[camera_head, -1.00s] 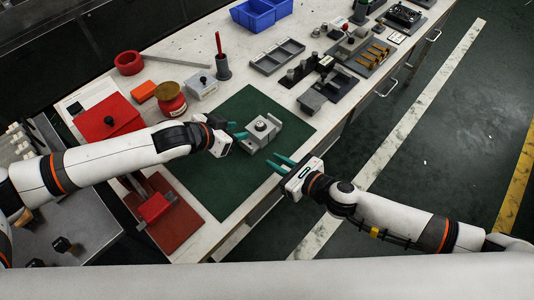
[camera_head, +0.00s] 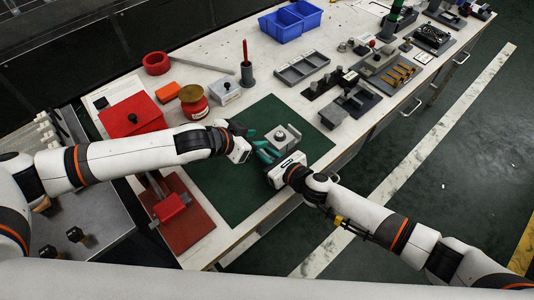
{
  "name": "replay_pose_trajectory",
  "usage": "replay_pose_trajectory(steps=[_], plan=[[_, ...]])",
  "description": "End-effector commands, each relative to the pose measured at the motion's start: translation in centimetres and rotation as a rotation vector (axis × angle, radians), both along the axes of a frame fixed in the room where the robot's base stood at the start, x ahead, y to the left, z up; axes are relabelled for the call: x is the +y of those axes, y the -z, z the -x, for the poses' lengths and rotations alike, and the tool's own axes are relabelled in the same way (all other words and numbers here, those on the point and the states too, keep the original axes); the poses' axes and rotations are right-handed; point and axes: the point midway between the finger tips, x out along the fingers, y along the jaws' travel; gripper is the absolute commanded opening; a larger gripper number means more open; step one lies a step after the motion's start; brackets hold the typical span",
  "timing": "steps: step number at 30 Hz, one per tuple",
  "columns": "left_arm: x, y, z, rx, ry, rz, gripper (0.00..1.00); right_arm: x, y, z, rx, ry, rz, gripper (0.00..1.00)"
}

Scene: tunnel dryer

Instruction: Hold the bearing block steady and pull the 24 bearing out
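The grey bearing block (camera_head: 272,137) sits on the green mat (camera_head: 222,197), with a round, light bearing (camera_head: 280,135) on its top. My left gripper (camera_head: 247,131) is just left of the block, its teal fingers pointing towards it. The fingers look apart, with nothing seen between them. My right gripper (camera_head: 264,151) is at the block's near side, its teal fingers spread and pointing left. Nothing shows between them. Whether either gripper touches the block cannot be told.
A red pot (camera_head: 194,104), a grey box (camera_head: 226,92) and a red box (camera_head: 131,116) stand behind my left arm. A grey tray (camera_head: 301,67) and dark fixtures (camera_head: 349,107) lie beyond the mat. The near part of the mat is clear.

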Motion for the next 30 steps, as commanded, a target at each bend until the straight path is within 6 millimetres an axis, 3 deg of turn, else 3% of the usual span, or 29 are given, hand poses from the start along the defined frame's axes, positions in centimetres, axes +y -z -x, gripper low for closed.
replay_pose_trajectory(steps=[2,6,14,16,19,25,30], plan=[[0.0,0.0,0.0,0.000,0.000,0.000,0.36,0.0,0.0,0.0,0.000,0.000,0.000,0.18],[0.0,0.0,0.0,0.000,0.000,0.000,0.36,0.0,0.0,0.0,0.000,0.000,0.000,0.00],[0.0,0.0,0.0,0.000,0.000,0.000,0.36,0.0,0.0,0.0,0.000,0.000,0.000,0.00],[0.0,0.0,-0.1,0.000,-0.001,0.003,0.48,0.0,0.0,0.0,0.000,0.000,0.000,0.00],[0.1,-0.4,-0.6,-0.007,-0.016,0.032,0.48,0.0,0.0,0.0,0.000,0.000,0.000,0.00],[2.0,-3.3,-4.3,-0.061,-0.123,0.221,0.48,0.0,0.0,0.0,0.001,0.000,0.001,0.00],[7.0,-7.0,-8.5,-0.151,-0.260,0.441,0.48,-0.1,0.0,0.0,0.001,0.000,0.001,0.00]])
